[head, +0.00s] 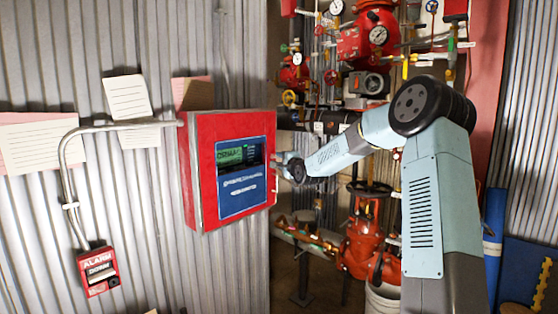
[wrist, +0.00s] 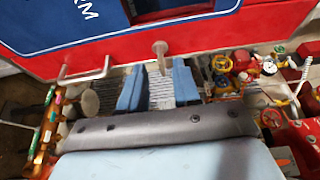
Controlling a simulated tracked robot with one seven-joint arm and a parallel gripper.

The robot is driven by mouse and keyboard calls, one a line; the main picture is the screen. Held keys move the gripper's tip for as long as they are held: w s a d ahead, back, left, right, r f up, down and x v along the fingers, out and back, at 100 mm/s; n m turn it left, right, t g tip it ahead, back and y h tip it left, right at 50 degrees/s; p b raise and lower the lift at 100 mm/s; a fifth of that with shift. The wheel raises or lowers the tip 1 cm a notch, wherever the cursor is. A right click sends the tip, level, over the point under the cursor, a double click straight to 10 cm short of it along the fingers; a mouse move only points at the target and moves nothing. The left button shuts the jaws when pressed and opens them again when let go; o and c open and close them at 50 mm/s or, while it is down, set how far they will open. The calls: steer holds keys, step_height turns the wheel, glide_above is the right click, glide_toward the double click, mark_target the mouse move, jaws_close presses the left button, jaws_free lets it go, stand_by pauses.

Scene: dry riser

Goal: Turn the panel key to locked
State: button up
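The red panel (head: 200,180) hangs on the corrugated wall, with a blue face (head: 247,200) and a lit green screen (head: 230,155). In the wrist view its red edge (wrist: 205,35) runs across the top. A short pale metal stub (wrist: 160,52), which looks like the panel key, sticks out from this edge; its turn position is unclear. My gripper (wrist: 158,82) is open and empty, its two blue fingers on either side of a gap in line with the stub. No contact with the stub shows. In the head view my gripper (head: 284,165) is at the panel's right side, partly hidden.
A metal handle (wrist: 86,70) juts from the panel edge, left of the stub. Red valves and pipes (head: 365,235) stand behind my arm. A conduit (head: 66,165) leads to a red alarm box (head: 98,270) at lower left. Paper notes (head: 127,97) hang on the wall.

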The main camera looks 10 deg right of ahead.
steer(key=shift+x, duration=1.5)
steer(key=shift+c, duration=0.5)
jaws_close()
